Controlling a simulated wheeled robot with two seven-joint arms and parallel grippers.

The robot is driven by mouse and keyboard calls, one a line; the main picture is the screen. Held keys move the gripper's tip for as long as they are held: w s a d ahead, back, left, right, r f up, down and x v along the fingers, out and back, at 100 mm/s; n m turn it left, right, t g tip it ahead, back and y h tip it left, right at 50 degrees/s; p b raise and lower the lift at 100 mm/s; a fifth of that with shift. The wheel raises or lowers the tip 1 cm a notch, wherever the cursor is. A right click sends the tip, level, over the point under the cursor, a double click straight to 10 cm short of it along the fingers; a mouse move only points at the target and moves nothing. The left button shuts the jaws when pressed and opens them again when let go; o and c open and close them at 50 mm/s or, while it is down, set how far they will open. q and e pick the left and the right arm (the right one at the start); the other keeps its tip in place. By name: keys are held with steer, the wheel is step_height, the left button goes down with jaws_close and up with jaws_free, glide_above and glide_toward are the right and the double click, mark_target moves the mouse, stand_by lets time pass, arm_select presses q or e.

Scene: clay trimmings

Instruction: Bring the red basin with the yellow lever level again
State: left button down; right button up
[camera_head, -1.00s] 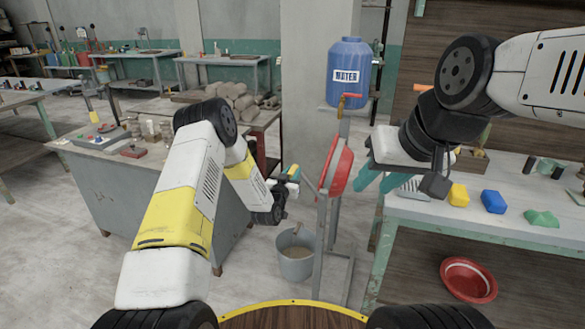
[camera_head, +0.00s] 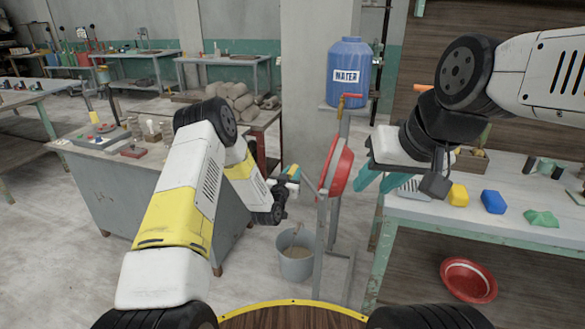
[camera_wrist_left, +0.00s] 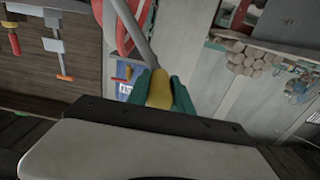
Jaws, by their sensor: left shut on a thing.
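The red basin (camera_head: 339,166) hangs on a grey metal stand (camera_head: 325,230) and is steeply tilted, seen nearly edge-on in the head view. Part of it shows at the top of the left wrist view (camera_wrist_left: 122,25). A grey rod runs from it to the yellow lever grip (camera_wrist_left: 160,88). My left gripper (camera_head: 290,174) is beside the stand on its left; in the left wrist view its teal fingers (camera_wrist_left: 166,92) are shut around the yellow grip. My right gripper (camera_head: 378,183) has teal fingers apart, near the table edge right of the basin, with nothing visible between them.
A blue water barrel (camera_head: 349,70) with a red tap stands above the basin. A grey bucket (camera_head: 297,256) is on the floor below. A table (camera_head: 450,221) with yellow, blue and green pieces is at the right. Another red bowl (camera_head: 468,279) lies lower right.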

arm_select(q)
steer(key=shift+w, duration=0.1)
steer(key=shift+s+d+r+m, duration=0.2)
steer(key=shift+d+r+m, duration=0.25)
steer(key=shift+d, duration=0.1)
steer(key=s+d+m, duration=0.3)
steer(key=d+m, duration=0.4)
steer(key=d, duration=0.3)
steer(key=s+d+m, duration=0.3)
steer(key=d+m, duration=0.4)
steer(key=d, duration=0.2)
steer(key=shift+s+d+f, duration=0.2)
steer(key=shift+d+f, duration=0.2)
steer(key=c, duration=1.1)
jaws_free()
steer(key=shift+f, duration=0.1)
